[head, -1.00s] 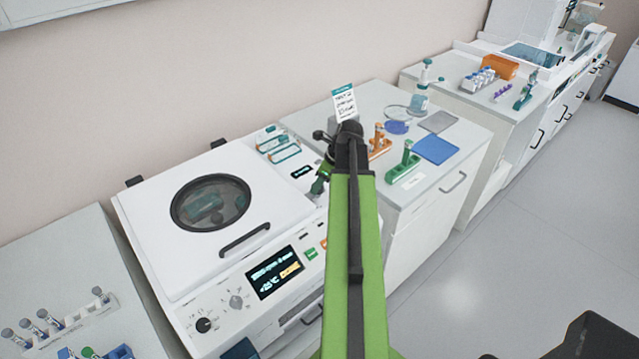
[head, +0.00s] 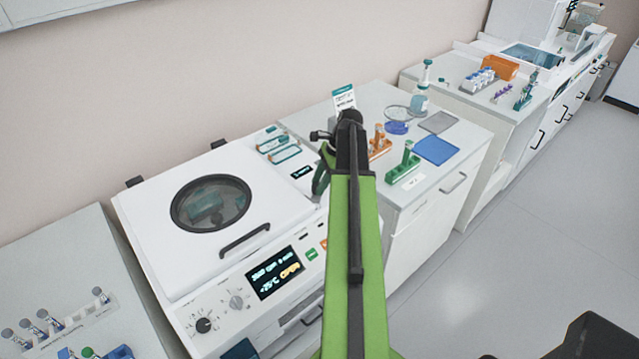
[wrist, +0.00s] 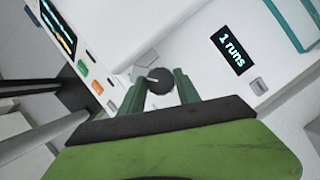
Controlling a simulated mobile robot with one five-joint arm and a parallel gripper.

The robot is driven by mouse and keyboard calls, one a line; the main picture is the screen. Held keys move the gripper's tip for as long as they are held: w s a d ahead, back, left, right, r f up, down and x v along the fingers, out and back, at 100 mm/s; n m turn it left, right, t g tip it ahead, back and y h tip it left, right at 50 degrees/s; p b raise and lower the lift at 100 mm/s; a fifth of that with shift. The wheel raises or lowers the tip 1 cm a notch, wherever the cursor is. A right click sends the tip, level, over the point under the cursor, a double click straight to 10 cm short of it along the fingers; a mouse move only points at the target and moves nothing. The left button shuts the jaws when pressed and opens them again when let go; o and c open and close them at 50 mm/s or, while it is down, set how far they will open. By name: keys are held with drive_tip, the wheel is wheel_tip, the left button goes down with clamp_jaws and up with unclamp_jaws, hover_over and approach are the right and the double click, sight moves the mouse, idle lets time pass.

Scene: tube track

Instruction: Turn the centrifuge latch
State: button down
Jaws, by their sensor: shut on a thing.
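The centrifuge (head: 150,240) is a white box with a closed lid and a round dark window (head: 210,203). In the wrist view, a dark round latch knob (wrist: 160,80) with a pale pointer mark sits on its white panel. My gripper (wrist: 162,84) has its two green fingers shut on this knob, one on each side. In the head view my gripper (head: 320,178) is at the right side of the centrifuge, and my arm hides part of it and the knob.
A lit display (head: 275,272) and dials are on the centrifuge front. A counter with an orange holder (head: 379,143) and a green holder (head: 404,168) stands to the right.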

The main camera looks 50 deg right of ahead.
drive_tip(key=n+g, duration=0.1)
drive_tip(key=n, duration=0.2)
drive_tip(key=n+g, duration=0.1)
drive_tip(key=n, duration=0.1)
drive_tip(key=shift+w+n+y, duration=0.2)
drive_tip(key=shift+n+y, duration=0.1)
drive_tip(key=shift+n, duration=0.1)
drive_tip(key=shift+n+g, duration=0.9)
drive_tip(key=shift+n, duration=1.3)
drive_tip(key=c, duration=0.9)
unclamp_jaws()
drive_tip(key=shift+w, duration=0.1)
drive_tip(key=shift+o, duration=0.2)
drive_tip(key=p+v, duration=1.6)
drive_tip(key=v, duration=0.1)
drive_tip(key=shift+a+r, duration=0.2)
drive_tip(key=shift+r, duration=0.1)
